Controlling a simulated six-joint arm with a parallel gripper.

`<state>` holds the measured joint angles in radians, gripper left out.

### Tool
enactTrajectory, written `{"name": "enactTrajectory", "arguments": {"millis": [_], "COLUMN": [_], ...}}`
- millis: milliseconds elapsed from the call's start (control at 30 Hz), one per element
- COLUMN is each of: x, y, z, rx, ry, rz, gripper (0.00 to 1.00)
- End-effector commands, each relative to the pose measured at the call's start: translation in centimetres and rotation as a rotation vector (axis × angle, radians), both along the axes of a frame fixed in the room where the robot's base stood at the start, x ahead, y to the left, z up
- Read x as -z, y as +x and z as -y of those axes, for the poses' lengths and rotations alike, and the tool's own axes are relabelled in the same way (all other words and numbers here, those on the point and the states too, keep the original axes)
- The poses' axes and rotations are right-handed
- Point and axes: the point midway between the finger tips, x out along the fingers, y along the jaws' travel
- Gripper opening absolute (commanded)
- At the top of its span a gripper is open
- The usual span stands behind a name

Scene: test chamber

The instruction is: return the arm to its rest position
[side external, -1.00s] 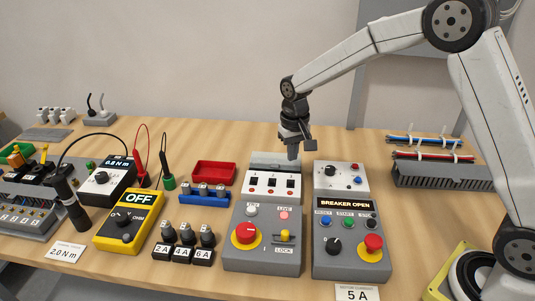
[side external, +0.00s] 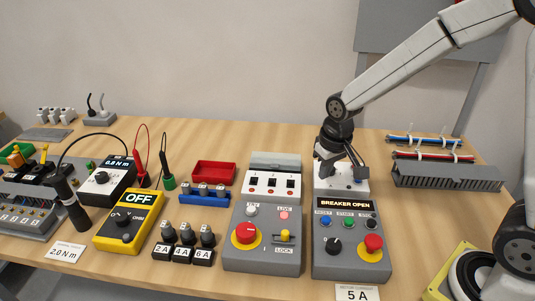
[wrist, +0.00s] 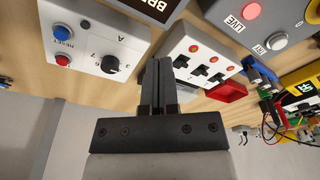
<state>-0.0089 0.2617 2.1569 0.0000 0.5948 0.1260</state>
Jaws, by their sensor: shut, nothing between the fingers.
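The fingers appear above the table, between the white panel with the black knob (wrist: 100,45) and the white panel with three black switches (wrist: 203,55). I cannot tell the exact height above the panel.
The breaker box reads "BREAKER OPEN". Left of it stands a grey box with a red button (side external: 245,233). A yellow meter (side external: 128,222), a red tray (side external: 213,173) and black fuse holders (side external: 183,254) lie further left. A slotted grey duct (side external: 447,178) and cables stand right. The back middle table is clear.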

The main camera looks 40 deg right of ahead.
Motion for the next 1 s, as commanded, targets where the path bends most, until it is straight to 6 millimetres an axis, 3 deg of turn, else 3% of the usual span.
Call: {"name": "enactTrajectory", "arguments": {"millis": [200,433,600,1000], "x": [0.3,0.9,1.1,1.1], "y": [-5.1,-8.9,-9.9,-9.9], "z": [0.2,0.3,0.4,0.3], "rx": [-0.057,-0.102,-0.114,-0.115], "ry": [-0.010,-0.019,-0.022,-0.022], "rz": [0.053,0.092,0.103,0.104], "gripper": [0.00,0.00,0.00,0.00]}}
